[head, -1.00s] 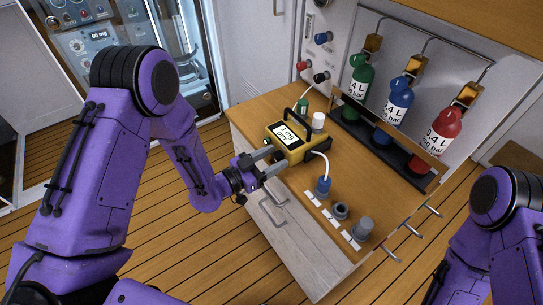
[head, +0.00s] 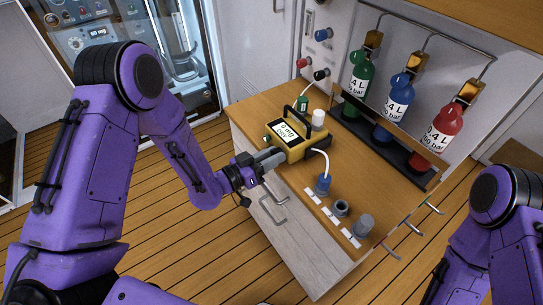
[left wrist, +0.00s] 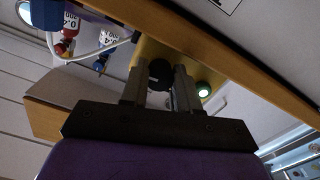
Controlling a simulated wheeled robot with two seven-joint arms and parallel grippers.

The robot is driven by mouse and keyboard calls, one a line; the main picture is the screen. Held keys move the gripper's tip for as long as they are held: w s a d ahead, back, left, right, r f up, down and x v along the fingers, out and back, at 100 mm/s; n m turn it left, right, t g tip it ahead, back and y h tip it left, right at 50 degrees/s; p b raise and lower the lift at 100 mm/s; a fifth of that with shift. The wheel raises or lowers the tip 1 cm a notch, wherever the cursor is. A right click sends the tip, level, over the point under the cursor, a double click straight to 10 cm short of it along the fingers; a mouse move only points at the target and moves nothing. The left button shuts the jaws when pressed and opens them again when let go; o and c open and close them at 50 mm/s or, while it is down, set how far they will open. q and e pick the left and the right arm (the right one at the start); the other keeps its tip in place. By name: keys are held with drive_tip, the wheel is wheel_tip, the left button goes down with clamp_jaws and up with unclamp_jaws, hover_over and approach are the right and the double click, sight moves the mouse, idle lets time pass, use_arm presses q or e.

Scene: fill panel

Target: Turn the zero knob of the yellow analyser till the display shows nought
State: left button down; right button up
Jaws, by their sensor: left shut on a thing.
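The yellow analyser (head: 296,149) sits on the wooden counter, with a black carry handle and a white display (head: 286,136). The display shows tilted digits that seem to end in "5 mg", too small to read surely. My left gripper (head: 270,157) is at the analyser's front face. In the head view the knob is hidden by the fingers. My right gripper is out of view.
Green (head: 356,100), blue (head: 397,98) and red (head: 440,130) bottles stand in a rack behind.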

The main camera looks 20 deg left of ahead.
use_arm(q)
drive_tip(key=c, duration=0.8)
unclamp_jaws()
drive_tip(key=shift+c, duration=0.2)
drive_tip(key=b+v, duration=0.2)
drive_tip(key=v, duration=0.8)
drive_tip(key=shift+s+a, duration=0.2)
drive_tip(key=shift+a, duration=0.05)
